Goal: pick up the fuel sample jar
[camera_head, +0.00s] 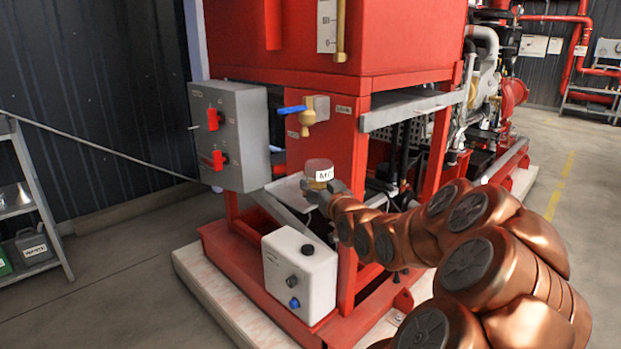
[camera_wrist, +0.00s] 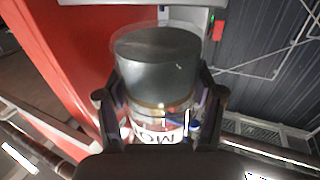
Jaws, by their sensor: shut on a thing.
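The fuel sample jar (camera_head: 319,172) is a small clear jar with a white label and an amber layer at its bottom. In the head view it is above the grey tray (camera_head: 287,189) on the front of the red frame, below the brass tap with the blue lever (camera_head: 300,112). My gripper (camera_head: 322,188) is at the jar's lower right side. In the wrist view the jar (camera_wrist: 158,75) stands between the two fingers of my gripper (camera_wrist: 160,115), which are shut on its sides. Whether its base touches the tray is hard to tell.
A grey control box (camera_head: 230,135) with red switches is left of the jar. A white box (camera_head: 299,275) stands on the red base below. The red frame post (camera_head: 335,150) is close behind the jar. A shelf (camera_head: 35,205) with containers is at far left. Floor between is clear.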

